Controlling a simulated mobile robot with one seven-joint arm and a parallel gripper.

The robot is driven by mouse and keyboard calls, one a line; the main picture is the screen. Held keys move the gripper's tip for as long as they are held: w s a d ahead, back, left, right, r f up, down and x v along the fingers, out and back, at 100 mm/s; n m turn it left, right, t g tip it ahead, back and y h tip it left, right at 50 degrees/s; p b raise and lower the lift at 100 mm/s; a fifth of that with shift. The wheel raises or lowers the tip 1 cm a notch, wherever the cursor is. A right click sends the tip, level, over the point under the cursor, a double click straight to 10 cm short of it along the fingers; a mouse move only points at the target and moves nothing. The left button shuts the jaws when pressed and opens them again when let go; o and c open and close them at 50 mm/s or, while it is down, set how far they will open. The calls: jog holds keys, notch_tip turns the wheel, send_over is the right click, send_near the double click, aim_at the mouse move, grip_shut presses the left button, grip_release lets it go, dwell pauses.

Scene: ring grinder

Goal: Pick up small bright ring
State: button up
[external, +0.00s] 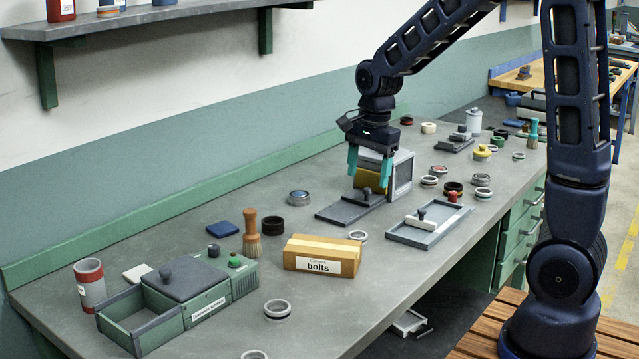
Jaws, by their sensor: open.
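My gripper (369,178) has teal fingers that point down and stand apart, with no ring visible between them. It is over the middle of the bench, in front of a grey box-like housing with a yellow part. Several rings lie on the bench. A small light ring (358,236) lies behind the bolts box, nearer the camera than my gripper. A larger pale ring (277,309) lies near the front edge. More light rings, one of them here (429,181), lie right of the housing. I cannot tell for sure which is the small bright ring.
The grey housing (403,172) and a dark plate with a knob (350,207) are close to my gripper. A grey tray (430,224), a cardboard bolts box (321,256), a brush (250,235) and a green compartment box (205,302) stand on the bench (190,228).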

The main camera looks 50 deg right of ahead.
jog(key=w+d+f+m, duration=0.1)
jog(key=f, duration=0.3)
jog(key=w+d+f+m, duration=0.1)
jog(key=w+f+m, duration=0.1)
jog(key=f, duration=0.2)
jog(key=w+d+f+m+g, duration=0.1)
jog(key=f, duration=0.3)
jog(key=shift+w+f+m, duration=0.2)
jog(key=shift+f+m, duration=0.05)
jog(key=shift+m, duration=0.05)
jog(key=shift+w+d+f, duration=0.1)
jog(key=shift+d+f, duration=0.1)
jog(key=shift+f, duration=1.1)
jog(key=shift+w+d+f, duration=0.1)
jog(key=shift+d+f, duration=0.1)
jog(key=shift+f, duration=1.1)
jog(key=c, duration=1.1)
jog(key=shift+r, duration=0.1)
